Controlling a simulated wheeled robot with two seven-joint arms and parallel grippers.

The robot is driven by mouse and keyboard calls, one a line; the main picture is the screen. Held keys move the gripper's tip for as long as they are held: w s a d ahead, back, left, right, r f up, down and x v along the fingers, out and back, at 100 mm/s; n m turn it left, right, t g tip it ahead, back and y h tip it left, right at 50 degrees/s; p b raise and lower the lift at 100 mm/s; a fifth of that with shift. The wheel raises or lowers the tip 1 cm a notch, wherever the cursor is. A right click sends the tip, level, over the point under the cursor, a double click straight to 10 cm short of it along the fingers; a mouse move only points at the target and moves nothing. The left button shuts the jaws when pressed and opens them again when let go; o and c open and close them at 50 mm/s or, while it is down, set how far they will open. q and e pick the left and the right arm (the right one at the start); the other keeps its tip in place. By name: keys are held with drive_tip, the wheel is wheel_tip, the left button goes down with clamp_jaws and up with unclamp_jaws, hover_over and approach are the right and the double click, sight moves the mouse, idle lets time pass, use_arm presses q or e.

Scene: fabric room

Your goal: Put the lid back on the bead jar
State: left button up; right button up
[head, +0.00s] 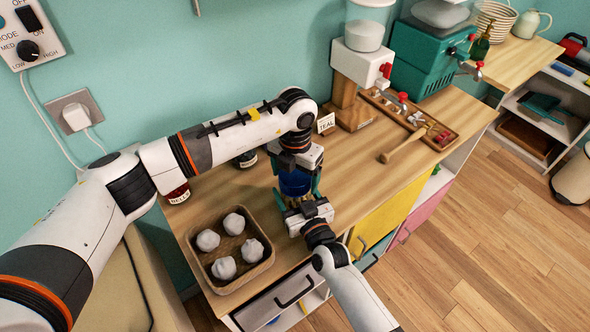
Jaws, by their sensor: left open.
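A blue jar-like thing (295,184), likely the bead jar, stands between my two grippers near the middle of the wooden counter. Its top and much of its sides are hidden by the grippers. My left gripper (296,178) is open, directly over and around its upper part. My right gripper (300,200) is at its front, low and close to it. Whether its fingers touch or close on the jar is hidden. I cannot make out a separate lid.
A wicker basket (270,256) with several pale lumps is at the front left. A jar labelled BELLS (178,194) and a dark labelled jar (246,160) stand behind.

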use_arm(q)
drive_tip(key=c, duration=1)
drive_tip(key=o, duration=1.1)
drive_tip(key=shift+o, duration=0.2)
wheel_tip(320, 180, up, 12)
use_arm(e)
drive_tip(key=o, duration=2)
drive_tip(key=shift+c, duration=0.2)
